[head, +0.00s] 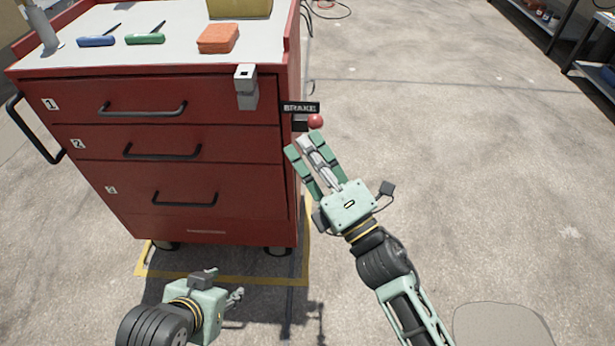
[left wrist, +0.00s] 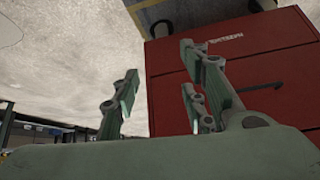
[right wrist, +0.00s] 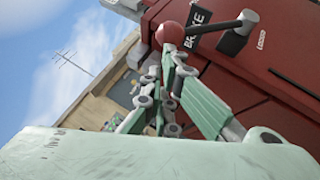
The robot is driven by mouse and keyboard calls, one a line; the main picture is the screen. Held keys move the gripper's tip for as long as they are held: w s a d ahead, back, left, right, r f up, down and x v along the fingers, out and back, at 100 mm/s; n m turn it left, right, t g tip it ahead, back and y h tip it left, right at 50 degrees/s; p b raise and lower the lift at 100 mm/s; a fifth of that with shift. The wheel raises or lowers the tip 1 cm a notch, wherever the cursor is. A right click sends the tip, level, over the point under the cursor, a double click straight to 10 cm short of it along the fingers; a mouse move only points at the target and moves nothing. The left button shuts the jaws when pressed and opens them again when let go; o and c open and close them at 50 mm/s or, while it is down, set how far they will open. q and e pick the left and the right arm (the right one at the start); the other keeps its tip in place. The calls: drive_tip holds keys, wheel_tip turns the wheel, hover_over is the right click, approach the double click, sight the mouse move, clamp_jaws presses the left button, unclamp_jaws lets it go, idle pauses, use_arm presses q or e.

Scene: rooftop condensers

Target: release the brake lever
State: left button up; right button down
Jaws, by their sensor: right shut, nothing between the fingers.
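The brake lever shows as a red knob (head: 316,121) at the right side of the red tool cart (head: 215,170), just below a black BRAKE label (head: 300,107). The knob is also large at the top of the right wrist view (right wrist: 169,33). My right gripper (head: 306,140) is shut and empty, its fingertips just short of the knob in the head view. In the right wrist view the tips lie right under the knob; I cannot tell whether they touch it. My left gripper (head: 237,298) is low in front of the cart, its fingers apart and empty in the left wrist view (left wrist: 160,85).
A grey block (head: 246,88) sticks out from the cart's front near the label. The cart top holds blue and green screwdrivers (head: 145,38) and an orange block (head: 218,38). Drawer handles (head: 185,200) protrude. Open concrete floor (head: 430,130) lies right of the cart.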

sight(309, 117)
use_arm(q)
drive_tip(key=shift+s+a+g+p, duration=0.95)
drive_tip(key=shift+s+g+p, duration=0.7)
drive_tip(key=shift+s, duration=1.65)
use_arm(e)
drive_tip(key=w+r+p, duration=0.1)
drive_tip(key=r, duration=0.1)
drive_tip(key=w+r+p, duration=0.2)
drive_tip(key=r, duration=0.1)
drive_tip(key=w+r+p, duration=0.2)
drive_tip(key=shift+w+r, duration=0.15)
drive_tip(key=shift+w, duration=0.15)
use_arm(q)
wheel_tip(309, 117, down, 19)
drive_tip(key=g, duration=0.1)
drive_tip(key=shift+s+r+y, duration=0.2)
drive_tip(key=shift+s+y, duration=0.2)
